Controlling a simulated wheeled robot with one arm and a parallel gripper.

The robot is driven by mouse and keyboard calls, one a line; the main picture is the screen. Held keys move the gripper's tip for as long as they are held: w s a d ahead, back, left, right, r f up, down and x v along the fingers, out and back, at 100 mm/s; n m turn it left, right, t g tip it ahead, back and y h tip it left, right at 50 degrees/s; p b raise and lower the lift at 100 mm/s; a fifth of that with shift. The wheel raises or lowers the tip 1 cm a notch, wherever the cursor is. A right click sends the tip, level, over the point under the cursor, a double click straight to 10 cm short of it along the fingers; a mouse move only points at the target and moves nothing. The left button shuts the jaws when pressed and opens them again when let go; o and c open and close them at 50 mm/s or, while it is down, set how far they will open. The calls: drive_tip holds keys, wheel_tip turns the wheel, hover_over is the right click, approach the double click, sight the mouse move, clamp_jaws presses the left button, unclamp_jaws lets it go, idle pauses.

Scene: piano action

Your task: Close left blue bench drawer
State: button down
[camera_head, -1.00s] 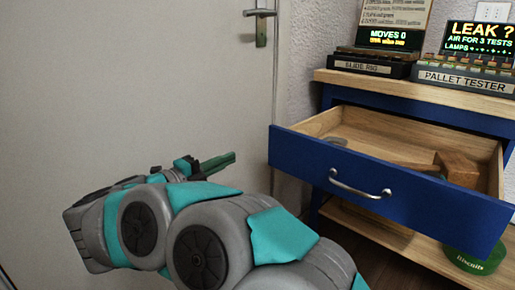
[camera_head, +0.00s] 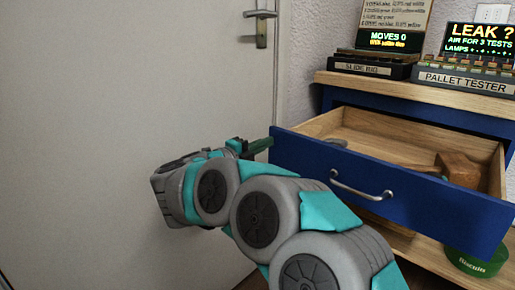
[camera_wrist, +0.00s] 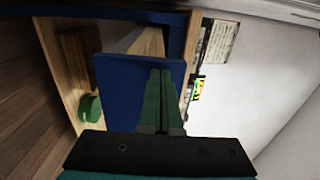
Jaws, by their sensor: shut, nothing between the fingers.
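The blue bench drawer (camera_head: 325,172) stands pulled out, with a curved metal handle (camera_head: 361,188) on its front. My gripper (camera_head: 262,146) has green fingers, shut and empty, at the upper left end of the drawer front. In the wrist view, my shut gripper (camera_wrist: 160,75) overlaps the blue drawer front (camera_wrist: 116,85). I cannot tell whether the fingertips touch it.
A green tin (camera_head: 474,262) sits on the lower shelf under the drawer. The wooden bench top (camera_head: 420,91) carries a pallet tester (camera_head: 465,80) and another display unit (camera_head: 372,68). A pale door with a metal handle (camera_head: 261,28) is on the left.

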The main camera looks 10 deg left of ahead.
drive_tip(key=shift+w, duration=0.1)
idle(0.3)
drive_tip(key=p, duration=0.4)
approach(334, 110)
drive_tip(key=p+x, duration=0.9)
drive_tip(key=shift+d+f, duration=0.2)
drive_tip(key=shift+f, duration=0.15)
drive_tip(key=shift+w+r, duration=0.1)
drive_tip(key=shift+r, duration=0.2)
